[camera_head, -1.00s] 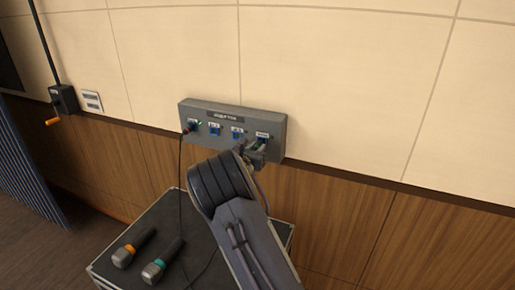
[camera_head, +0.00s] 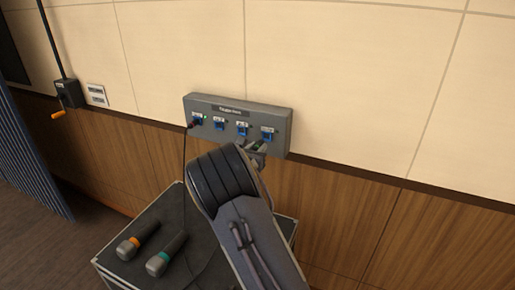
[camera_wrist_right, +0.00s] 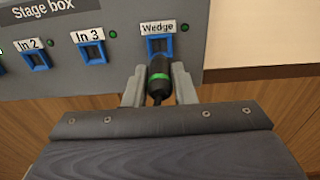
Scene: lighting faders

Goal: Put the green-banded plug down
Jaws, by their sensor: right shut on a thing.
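The green-banded plug (camera_wrist_right: 159,80) is black with a green ring and shows upright in the right wrist view. My right gripper (camera_wrist_right: 159,88) is shut on it, with one grey finger on each side. The plug's upper end is right by the blue Wedge socket (camera_wrist_right: 160,46) of the grey stage box (camera_wrist_right: 120,18); I cannot tell whether any of it is inside. In the head view my right gripper (camera_head: 258,148) is at the lower right of the stage box (camera_head: 238,112), and the plug is too small to make out. My left gripper is not in view.
A black case (camera_head: 118,268) stands below the box, with an orange-ringed microphone (camera_head: 138,242) and a teal-ringed microphone (camera_head: 166,254) on top. A dark cable (camera_head: 184,160) hangs from the leftmost socket. The In 2 (camera_wrist_right: 36,60) and In 3 (camera_wrist_right: 93,53) sockets are empty.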

